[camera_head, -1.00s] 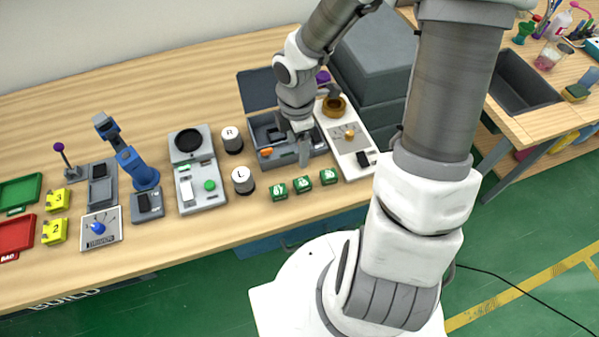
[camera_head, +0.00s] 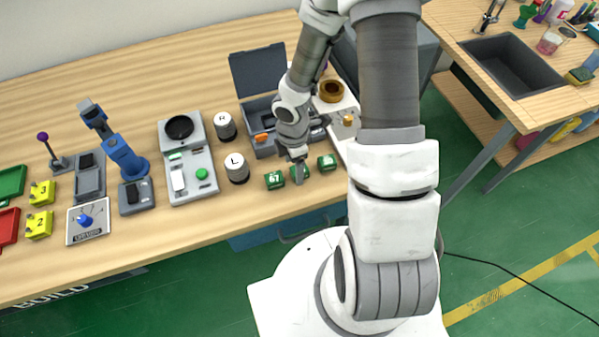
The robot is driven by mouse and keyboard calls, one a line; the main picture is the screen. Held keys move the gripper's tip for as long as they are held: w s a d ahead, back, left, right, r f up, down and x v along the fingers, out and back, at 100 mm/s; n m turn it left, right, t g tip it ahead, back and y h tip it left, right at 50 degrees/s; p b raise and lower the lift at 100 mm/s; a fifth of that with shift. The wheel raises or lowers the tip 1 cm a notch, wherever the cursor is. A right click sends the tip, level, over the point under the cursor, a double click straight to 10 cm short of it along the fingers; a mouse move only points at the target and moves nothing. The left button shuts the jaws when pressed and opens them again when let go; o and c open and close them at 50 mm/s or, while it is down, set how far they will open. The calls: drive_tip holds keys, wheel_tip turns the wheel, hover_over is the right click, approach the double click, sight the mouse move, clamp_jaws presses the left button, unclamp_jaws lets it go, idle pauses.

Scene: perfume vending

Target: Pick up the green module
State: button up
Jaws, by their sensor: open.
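Three small green modules sit in a row near the table's front edge. The left green module (camera_head: 275,180) bears a white number that looks like 67. The middle green module (camera_head: 307,171) is partly hidden behind my fingers. The right green module (camera_head: 327,162) stands clear, its marking too small to read. My gripper (camera_head: 298,174) points down at the middle module and is open. I cannot tell whether the fingers are around it or still above it.
Two white-topped cylinders, R (camera_head: 225,126) and L (camera_head: 237,168), stand left of my gripper. An open grey case (camera_head: 258,75) lies behind it, and a light panel (camera_head: 350,152) to its right. Yellow blocks (camera_head: 40,225) and a blue-armed device (camera_head: 122,155) are further left.

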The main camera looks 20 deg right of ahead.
drive_tip(key=shift+f, duration=0.75)
clamp_jaws()
drive_tip(key=shift+r, duration=0.1)
